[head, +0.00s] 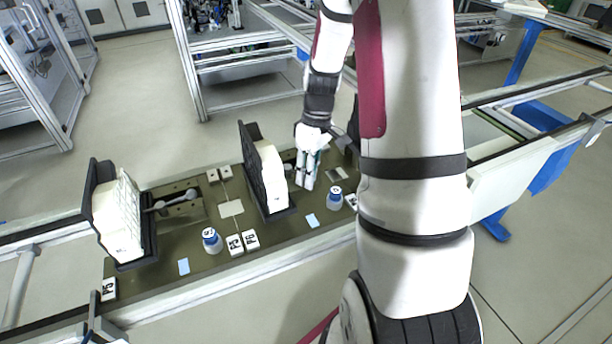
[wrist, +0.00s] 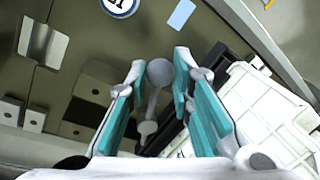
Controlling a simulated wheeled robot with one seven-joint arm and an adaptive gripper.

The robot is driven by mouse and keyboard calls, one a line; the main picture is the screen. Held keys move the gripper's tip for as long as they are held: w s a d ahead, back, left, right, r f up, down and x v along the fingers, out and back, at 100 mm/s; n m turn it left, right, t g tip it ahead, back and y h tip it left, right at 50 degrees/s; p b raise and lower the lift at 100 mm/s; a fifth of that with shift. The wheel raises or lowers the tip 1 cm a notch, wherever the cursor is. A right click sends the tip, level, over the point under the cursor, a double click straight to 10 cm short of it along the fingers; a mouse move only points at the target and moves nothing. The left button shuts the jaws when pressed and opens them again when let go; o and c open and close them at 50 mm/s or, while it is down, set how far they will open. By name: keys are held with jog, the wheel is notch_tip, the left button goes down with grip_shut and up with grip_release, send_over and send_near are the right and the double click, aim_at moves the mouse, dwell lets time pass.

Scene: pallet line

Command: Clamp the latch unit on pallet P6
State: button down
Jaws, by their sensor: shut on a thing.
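My gripper (head: 308,182) reaches down over the right-hand pallet, beside the white latch unit (head: 271,172) with its black backing. A tag reading P6 (head: 251,240) lies at the near edge, at the join with the left pallet. In the wrist view my gripper (wrist: 158,65) has its teal pads on either side of a grey lever with a round knob (wrist: 159,73), and is shut on it. The latch unit's white ribbed body (wrist: 262,115) is just right of the fingers. The lever's lower end is partly hidden; in the head view my gripper hides the lever.
The left pallet carries another white unit (head: 117,215) and a grey lever (head: 172,203). Blue-and-white round pots (head: 212,241) (head: 335,198) and blue cards (head: 183,266) lie along the near side. Dark blocks (wrist: 92,85) and a metal plate (wrist: 43,43) are left of the fingers.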

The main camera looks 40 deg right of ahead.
jog(key=shift+w+d+n+g+h+p, duration=0.3)
jog(key=shift+w+d+n, duration=0.7)
jog(key=shift+n, duration=1.3)
jog(key=shift+w+d+n+g+h+p, duration=0.3)
jog(key=shift+w+d+n, duration=0.7)
jog(key=shift+n, duration=1.3)
jog(key=shift+w+d+n+g+h+p, duration=0.25)
jog(key=shift+w+d+n, duration=0.75)
jog(key=shift+n, duration=1.3)
jog(key=shift+d, duration=0.15)
jog(key=c, duration=1.4)
grip_release()
jog(key=v, duration=1.2)
jog(key=shift+s, duration=0.1)
jog(key=shift+r, duration=0.1)
